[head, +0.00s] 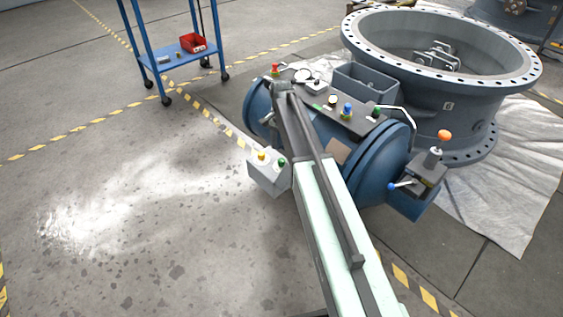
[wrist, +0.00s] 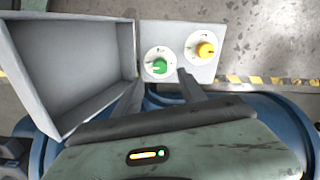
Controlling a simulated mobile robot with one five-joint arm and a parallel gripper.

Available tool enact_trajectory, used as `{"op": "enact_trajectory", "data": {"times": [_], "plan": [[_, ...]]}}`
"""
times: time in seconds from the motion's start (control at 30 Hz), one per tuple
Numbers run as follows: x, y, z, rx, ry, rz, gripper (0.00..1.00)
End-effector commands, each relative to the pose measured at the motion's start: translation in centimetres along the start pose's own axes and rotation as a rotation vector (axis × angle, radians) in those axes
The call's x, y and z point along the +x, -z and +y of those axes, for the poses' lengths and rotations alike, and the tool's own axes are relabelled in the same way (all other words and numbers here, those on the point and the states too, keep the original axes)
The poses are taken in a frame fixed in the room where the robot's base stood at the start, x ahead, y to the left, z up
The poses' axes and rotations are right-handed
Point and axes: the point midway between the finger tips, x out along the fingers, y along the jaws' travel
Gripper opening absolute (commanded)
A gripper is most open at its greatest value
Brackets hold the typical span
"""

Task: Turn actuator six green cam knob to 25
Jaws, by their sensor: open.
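In the wrist view, a green cam knob (wrist: 158,66) sits on a round white dial on a pale panel (wrist: 176,28). A white mark shows at its left side; the scale is too small to read. A yellow knob (wrist: 205,50) sits on a second dial to its right. My gripper (wrist: 158,82) is open, its two dark fingers spread just below the green knob in the picture. Whether they touch it I cannot tell. In the head view, a small grey box (head: 268,177) carries a yellow and a green knob. I cannot make out my gripper's fingers there.
An open grey box (wrist: 70,65) stands left of the panel. In the head view, a blue valve body (head: 379,160) has levers and several coloured knobs on top. A large flanged ring (head: 447,110) stands behind. A blue cart (head: 176,55) stands far left. The left floor is clear.

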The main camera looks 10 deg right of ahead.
Motion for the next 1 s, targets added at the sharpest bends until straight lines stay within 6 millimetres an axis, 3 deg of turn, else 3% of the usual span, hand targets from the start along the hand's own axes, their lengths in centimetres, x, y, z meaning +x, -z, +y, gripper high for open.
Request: {"op": "enact_trajectory", "data": {"times": [0.03, 0.33, 0.7, 0.87, 1.0], "plan": [[1.3, 0.0, 0.0, 0.000, 0.000, 0.000, 0.48], [6.4, 0.0, 0.0, 0.000, 0.000, 0.000, 0.48], [6.8, 0.1, 0.1, 0.001, 0.000, 0.000, 0.48], [6.8, 0.1, 0.1, 0.001, 0.000, 0.000, 0.04], [6.8, 0.1, 0.1, 0.001, 0.000, 0.000, 0.00]]}}
